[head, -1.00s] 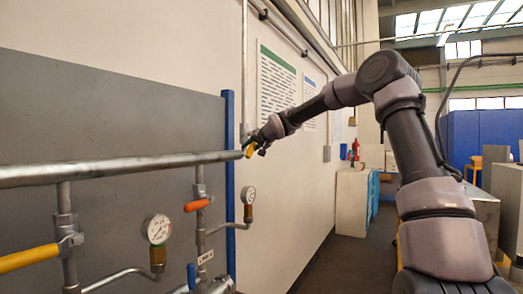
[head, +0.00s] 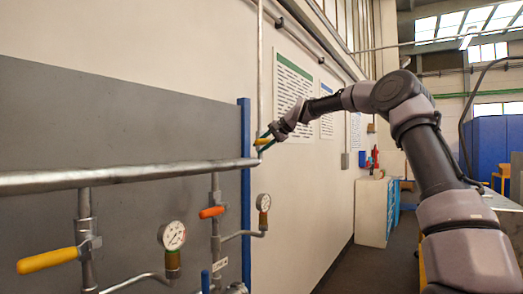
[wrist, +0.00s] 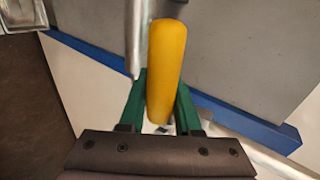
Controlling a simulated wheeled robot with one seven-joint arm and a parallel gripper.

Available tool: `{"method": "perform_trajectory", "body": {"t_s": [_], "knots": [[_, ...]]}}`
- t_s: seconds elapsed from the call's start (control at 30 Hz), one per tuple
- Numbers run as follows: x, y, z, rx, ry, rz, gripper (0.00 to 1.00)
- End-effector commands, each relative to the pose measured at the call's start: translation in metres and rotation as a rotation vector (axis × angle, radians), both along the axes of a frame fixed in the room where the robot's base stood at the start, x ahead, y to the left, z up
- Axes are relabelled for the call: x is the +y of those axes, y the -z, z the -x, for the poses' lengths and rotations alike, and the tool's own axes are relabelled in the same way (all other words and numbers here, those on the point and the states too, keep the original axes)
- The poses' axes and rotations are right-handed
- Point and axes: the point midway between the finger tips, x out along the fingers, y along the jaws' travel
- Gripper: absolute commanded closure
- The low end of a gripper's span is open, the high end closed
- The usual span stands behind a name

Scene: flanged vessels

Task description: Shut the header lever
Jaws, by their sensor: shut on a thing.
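The header lever has a yellow grip (head: 262,141), seen small beside the end of the grey horizontal header pipe (head: 150,173). In the wrist view the yellow grip (wrist: 167,60) is long and rounded and runs between the two green fingers. My gripper (head: 268,142) is shut on it, and its fingers (wrist: 160,102) lie along both sides of the grip's near end. The lever's valve body and pivot are too small or hidden to make out.
Another yellow lever (head: 47,260) and an orange lever (head: 211,212) sit on branch pipes below the header. Two gauges (head: 173,236) stand near them. A blue post (head: 244,200) edges the grey panel (head: 120,120). Open floor lies right of the wall.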

Motion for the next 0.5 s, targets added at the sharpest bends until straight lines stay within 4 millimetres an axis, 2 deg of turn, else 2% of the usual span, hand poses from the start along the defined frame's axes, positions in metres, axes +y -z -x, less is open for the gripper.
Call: {"method": "perform_trajectory", "body": {"t_s": [0.5], "knots": [[-0.0003,-0.0058,0.0000,0.054,0.004,-0.043,1.00]]}}
